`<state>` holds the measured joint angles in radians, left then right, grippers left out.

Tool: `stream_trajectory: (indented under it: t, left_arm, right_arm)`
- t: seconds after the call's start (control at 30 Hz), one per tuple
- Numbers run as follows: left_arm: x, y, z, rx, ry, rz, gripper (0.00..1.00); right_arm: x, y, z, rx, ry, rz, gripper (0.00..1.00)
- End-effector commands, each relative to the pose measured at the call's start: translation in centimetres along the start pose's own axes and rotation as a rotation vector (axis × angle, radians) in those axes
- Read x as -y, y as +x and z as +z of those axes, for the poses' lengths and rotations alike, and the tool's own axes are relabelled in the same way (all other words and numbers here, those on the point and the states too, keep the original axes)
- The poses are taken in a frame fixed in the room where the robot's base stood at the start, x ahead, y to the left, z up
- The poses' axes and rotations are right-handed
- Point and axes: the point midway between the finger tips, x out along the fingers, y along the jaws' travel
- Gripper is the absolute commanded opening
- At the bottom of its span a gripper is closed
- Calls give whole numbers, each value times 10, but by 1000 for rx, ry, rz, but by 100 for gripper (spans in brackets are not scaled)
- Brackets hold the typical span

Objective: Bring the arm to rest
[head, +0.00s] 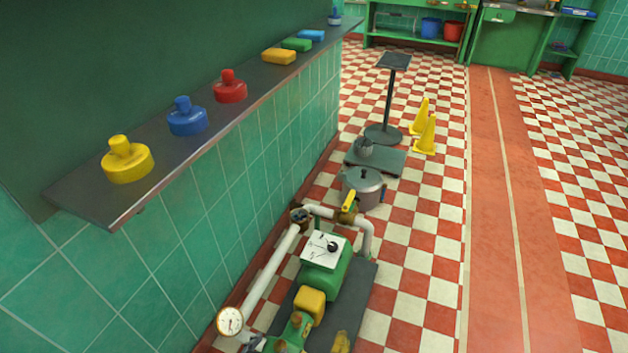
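Neither of my arms nor grippers shows in the head view, so whether they are open or shut is hidden. The task names no object other than the arm.
A grey shelf (82,200) on the green tiled wall at left holds yellow (127,162), blue (187,118) and red (230,88) knobbed pieces. Below stand a green pump (326,272), white pipe (270,270), steel pot (366,192) and yellow cones (426,136). The red floor strip (495,230) is clear.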

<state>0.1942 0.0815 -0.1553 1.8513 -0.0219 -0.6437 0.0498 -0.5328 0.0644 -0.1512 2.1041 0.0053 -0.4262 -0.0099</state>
Motion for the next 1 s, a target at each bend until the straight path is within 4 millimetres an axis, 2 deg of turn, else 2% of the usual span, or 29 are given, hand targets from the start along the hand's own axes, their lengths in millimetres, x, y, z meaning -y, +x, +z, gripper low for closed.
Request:
stream_trajectory:
  t: [0.03,0.3,0.5,0.63,0.67,0.7,0.8,1.0]
  left_arm:
    - [4,-19,20,-2,-10,-8,41]
    - [26,-129,112,24,-52,-74,41]
    - [34,-193,180,141,-88,-118,41]
    - [34,-228,224,232,-105,-138,41]
    - [34,-233,223,236,-107,-139,41]
    - [34,-237,210,224,-105,-137,41]
    - [32,-250,199,222,-105,-135,41]
    - [30,-278,167,210,-106,-131,41]
  right_arm:
    - [0,0,0,0,0,0,40]
    - [0,0,0,0,0,0,40]
    - [0,0,0,1,0,0,40]
    - [0,0,0,1,0,0,40]
    - [0,-4,-6,-8,0,1,40]
    - [0,-12,-15,-14,1,0,40]
    - [0,-28,-29,-27,3,0,40]
    - [0,-64,-47,-26,8,-2,40]
